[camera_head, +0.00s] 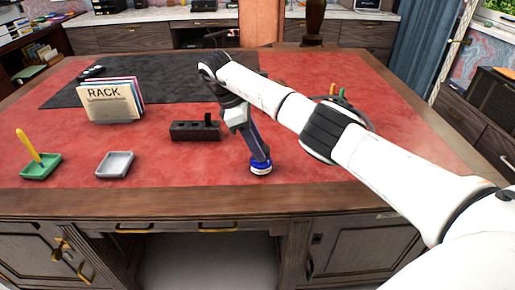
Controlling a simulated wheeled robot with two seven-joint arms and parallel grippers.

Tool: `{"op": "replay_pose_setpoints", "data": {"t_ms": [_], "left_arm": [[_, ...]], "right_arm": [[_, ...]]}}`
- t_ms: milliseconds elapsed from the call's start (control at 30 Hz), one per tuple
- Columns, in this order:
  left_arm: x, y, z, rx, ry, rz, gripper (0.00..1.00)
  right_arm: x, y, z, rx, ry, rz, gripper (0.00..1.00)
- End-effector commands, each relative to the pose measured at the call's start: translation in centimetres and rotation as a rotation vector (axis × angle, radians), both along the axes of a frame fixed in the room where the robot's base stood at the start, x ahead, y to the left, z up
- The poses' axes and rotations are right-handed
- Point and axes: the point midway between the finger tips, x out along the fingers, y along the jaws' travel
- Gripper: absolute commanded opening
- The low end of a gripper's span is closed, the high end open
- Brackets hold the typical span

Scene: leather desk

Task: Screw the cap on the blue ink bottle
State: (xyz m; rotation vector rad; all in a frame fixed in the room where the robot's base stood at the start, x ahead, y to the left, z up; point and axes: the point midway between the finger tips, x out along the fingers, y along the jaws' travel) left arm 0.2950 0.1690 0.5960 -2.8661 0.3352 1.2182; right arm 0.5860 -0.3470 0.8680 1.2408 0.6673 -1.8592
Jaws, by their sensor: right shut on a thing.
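The blue ink bottle (260,168) stands on the red leather near the front edge of the desk, a little right of the middle. It looks low and round, with blue and a pale band showing. My right gripper (259,158) points down from above, its fingertips right at the top of the bottle. It is shut on the cap, which is mostly hidden between the fingers. I cannot tell how the cap sits on the bottle's neck. My left gripper is out of view.
A dark block holder (195,131) stands left of my right gripper. A grey tray (115,165), a green tray (41,166) with a yellow stick, and a file rack (108,104) are farther left.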

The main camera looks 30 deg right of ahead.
Motion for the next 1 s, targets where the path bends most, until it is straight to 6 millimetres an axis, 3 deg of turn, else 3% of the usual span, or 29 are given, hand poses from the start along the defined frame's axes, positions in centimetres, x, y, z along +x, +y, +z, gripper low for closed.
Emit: {"op": "replay_pose_setpoints", "data": {"t_ms": [400, 433, 567, 1000], "left_arm": [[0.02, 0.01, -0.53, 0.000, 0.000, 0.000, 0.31], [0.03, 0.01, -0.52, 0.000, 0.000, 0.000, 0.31], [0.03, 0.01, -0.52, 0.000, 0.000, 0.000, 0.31], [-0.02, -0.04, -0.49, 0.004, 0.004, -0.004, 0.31]], "right_arm": [[0.02, -0.03, -0.14, 0.001, 0.001, -0.073, 0.16], [0.02, -0.03, -0.14, 0.001, 0.001, -0.073, 0.40], [0.04, -0.03, -0.09, 0.000, 0.000, -0.072, 0.59], [0.08, -0.05, 0.00, 0.000, -0.002, -0.071, 0.59]]}}
